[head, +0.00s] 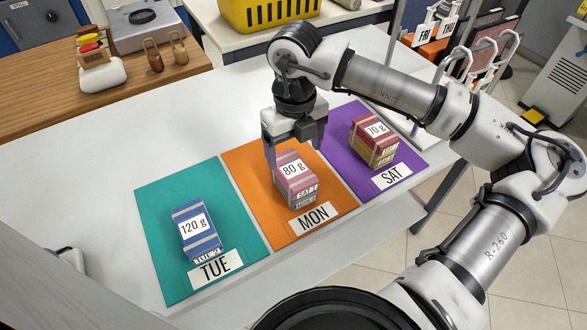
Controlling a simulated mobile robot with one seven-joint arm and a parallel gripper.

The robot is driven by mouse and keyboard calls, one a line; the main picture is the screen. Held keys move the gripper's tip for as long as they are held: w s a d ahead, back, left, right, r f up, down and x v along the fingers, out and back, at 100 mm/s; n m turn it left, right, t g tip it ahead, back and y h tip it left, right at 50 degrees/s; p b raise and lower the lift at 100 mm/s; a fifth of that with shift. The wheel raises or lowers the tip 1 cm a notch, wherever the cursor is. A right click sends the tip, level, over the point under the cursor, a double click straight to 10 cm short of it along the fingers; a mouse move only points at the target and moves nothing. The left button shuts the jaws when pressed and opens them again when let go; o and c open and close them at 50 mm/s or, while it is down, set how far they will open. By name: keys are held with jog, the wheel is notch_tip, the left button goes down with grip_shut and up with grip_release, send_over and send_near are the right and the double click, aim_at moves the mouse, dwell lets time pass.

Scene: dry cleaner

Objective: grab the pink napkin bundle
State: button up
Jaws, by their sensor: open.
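The pink napkin bundle (294,177) lies on the orange MON mat (255,170), with an "80 g" label on top and a "SAT" tag on its front side. A paler layer marked "MON" shows beneath it. My gripper (288,160) is directly above and behind the bundle, pointing down. One finger shows at the bundle's left back edge; the other is mostly hidden. I cannot tell whether the fingers touch it. The gripper is open.
A blue "120 g" bundle (195,232) sits on the green TUE mat (160,215). A red "70 g" bundle (374,141) sits on the purple SAT mat (345,118). A yellow basket (268,12) stands behind. The white table (100,165) is clear left of the mats.

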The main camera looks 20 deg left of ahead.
aim_at(293, 168)
jog(key=shift+a+f+p, duration=0.1)
jog(key=shift+f+p, duration=0.9)
jog(key=shift+f, duration=1.85)
jog(key=c, duration=1.1)
jog(key=shift+r, duration=0.1)
